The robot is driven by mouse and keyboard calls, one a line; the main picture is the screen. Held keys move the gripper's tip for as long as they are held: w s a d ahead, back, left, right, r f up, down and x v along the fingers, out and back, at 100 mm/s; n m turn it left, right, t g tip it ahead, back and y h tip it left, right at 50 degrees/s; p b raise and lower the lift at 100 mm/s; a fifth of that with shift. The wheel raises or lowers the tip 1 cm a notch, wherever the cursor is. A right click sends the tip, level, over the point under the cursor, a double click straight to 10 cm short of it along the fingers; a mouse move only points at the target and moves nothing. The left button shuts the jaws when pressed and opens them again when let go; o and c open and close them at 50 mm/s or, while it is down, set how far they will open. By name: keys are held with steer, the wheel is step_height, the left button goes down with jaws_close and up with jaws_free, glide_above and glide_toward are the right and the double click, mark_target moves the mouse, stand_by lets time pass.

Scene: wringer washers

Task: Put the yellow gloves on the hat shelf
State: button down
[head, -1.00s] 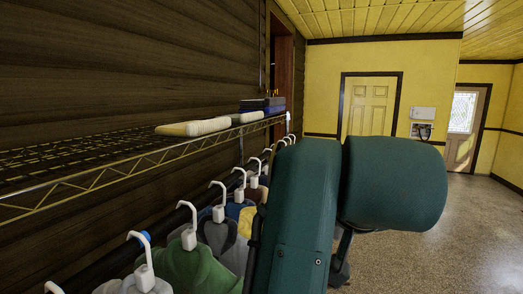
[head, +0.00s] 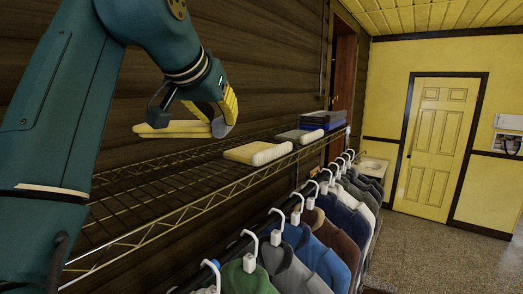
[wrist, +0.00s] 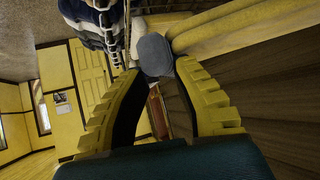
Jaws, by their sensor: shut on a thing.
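The yellow gloves (head: 172,129) are a flat, elongated yellow bundle with a grey end, held in the air above the wire hat shelf (head: 150,192). My gripper (head: 218,122) is shut on the gloves at the grey end, and the yellow part sticks out to the left. In the wrist view the grey end sits between the tips of my gripper (wrist: 158,68), and the yellow part of the gloves (wrist: 235,30) runs to the upper right. The gloves appear apart from the shelf. The far fingertip is partly hidden in the head view.
A cream folded item (head: 257,153), a grey-green folded item (head: 299,136) and dark blue boxes (head: 320,121) lie on the shelf's farther part. Its nearer left part is bare. Several garments (head: 318,255) hang on white hangers below. The dark plank wall (head: 265,60) stands behind.

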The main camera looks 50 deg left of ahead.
steer(key=shift+w+d+r+m+t+h+p, duration=0.25)
steer(key=shift+w+r+m+t+h+p, duration=0.25)
steer(key=shift+m+p, duration=0.3)
steer(key=p, duration=0.1)
steer(key=m+h+p, duration=0.1)
steer(key=p, duration=0.1)
steer(key=shift+w+a+f, duration=0.2)
steer(key=shift+w+a, duration=0.05)
steer(key=shift+w, duration=0.1)
steer(key=shift+s+a+f+p, duration=0.15)
steer(key=shift+a+f+p, duration=0.25)
steer(key=shift+f, duration=0.15)
steer(key=shift+s+a+f+p, duration=0.15)
steer(key=shift+a+f+p, duration=0.1)
steer(key=shift+a+f, duration=0.2)
step_height(320, 180, down, 10)
steer(key=shift+r, duration=0.25)
steer(key=shift+f, duration=0.15)
steer(key=c, duration=0.9)
jaws_free()
